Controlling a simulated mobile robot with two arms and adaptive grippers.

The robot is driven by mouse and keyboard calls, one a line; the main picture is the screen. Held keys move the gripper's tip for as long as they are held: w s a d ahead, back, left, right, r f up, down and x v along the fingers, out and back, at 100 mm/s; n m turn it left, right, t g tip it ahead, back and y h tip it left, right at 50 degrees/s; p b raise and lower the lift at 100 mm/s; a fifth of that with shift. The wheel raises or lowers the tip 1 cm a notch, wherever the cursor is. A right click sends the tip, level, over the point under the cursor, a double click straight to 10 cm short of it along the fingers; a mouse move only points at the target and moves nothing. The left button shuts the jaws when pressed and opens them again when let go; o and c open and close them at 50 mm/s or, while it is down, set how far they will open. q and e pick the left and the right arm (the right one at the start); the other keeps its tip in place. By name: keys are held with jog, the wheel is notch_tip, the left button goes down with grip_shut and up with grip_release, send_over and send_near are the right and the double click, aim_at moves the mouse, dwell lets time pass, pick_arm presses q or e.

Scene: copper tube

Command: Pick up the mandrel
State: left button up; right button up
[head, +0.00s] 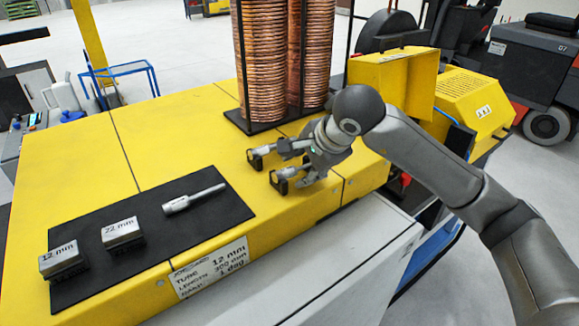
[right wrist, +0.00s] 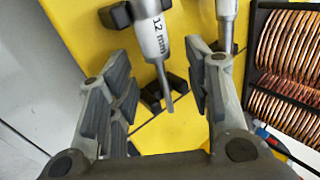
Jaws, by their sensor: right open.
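A silver mandrel marked "12 mm" (right wrist: 156,42) rests on black supports in the right wrist view, its thin end pointing down the picture. A second silver mandrel (right wrist: 227,10) lies beside it to the right. In the head view, the near mandrel (head: 287,174) and the far one (head: 264,150) are partly hidden by my right gripper (head: 308,160). The gripper is open above the yellow bench, its fingers on either side of the 12 mm mandrel, with gaps visible in the wrist view. My left gripper is not in view.
The yellow bench (head: 90,170) carries a black mat (head: 155,205) with a silver rod-shaped tool (head: 194,198), a 22 mm block (head: 122,233) and a 12 mm block (head: 60,262). Copper tube coils (head: 262,60) stand behind my gripper. A yellow box (head: 392,80) stands at the right.

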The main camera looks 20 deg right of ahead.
grip_shut()
jog(key=shift+r, duration=0.2)
dwell(0.4)
